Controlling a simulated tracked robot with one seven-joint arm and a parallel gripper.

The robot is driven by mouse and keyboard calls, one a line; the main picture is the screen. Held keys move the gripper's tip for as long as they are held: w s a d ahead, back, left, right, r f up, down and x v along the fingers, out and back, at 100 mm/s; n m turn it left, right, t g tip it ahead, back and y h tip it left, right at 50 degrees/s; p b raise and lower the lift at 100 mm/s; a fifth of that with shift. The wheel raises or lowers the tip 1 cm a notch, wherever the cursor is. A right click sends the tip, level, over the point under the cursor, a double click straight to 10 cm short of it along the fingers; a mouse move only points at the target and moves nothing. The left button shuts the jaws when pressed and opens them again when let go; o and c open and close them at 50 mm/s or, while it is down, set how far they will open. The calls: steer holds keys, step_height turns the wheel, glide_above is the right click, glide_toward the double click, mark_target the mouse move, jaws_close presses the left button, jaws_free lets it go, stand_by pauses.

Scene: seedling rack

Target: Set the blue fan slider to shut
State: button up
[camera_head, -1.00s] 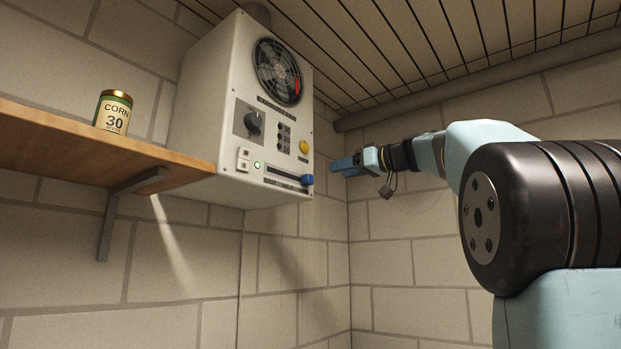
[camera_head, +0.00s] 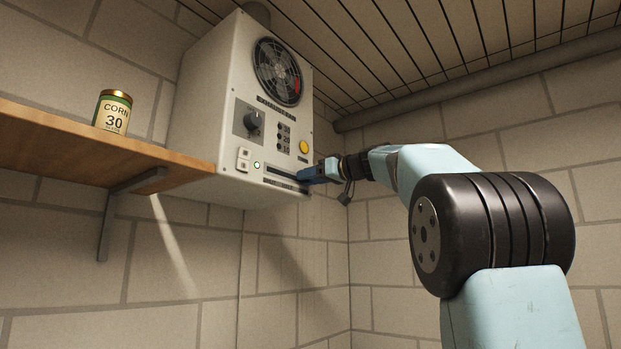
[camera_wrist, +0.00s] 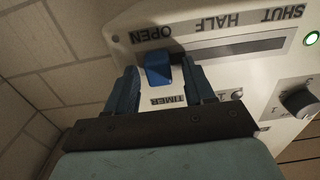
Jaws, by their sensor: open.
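The blue slider knob (camera_wrist: 158,70) sits at the OPEN end of its dark slot (camera_wrist: 240,47) in the wrist view. The labels OPEN, HALF and SHUT run along the slot, with SHUT at the far end by a green light (camera_wrist: 312,38). My gripper (camera_wrist: 160,84) is open, with one finger on each side of the knob and no clear grip on it. In the head view my gripper (camera_head: 312,174) is at the lower right of the white fan box (camera_head: 215,110). It hides the knob there.
The box front carries a fan grille (camera_head: 277,72), a dark dial (camera_head: 252,122), a yellow button (camera_head: 304,147) and small switches. A wooden shelf (camera_head: 60,138) with a corn can (camera_head: 113,112) stands to the left. The space below the box is clear.

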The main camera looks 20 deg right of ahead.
jaws_close()
stand_by(0.4)
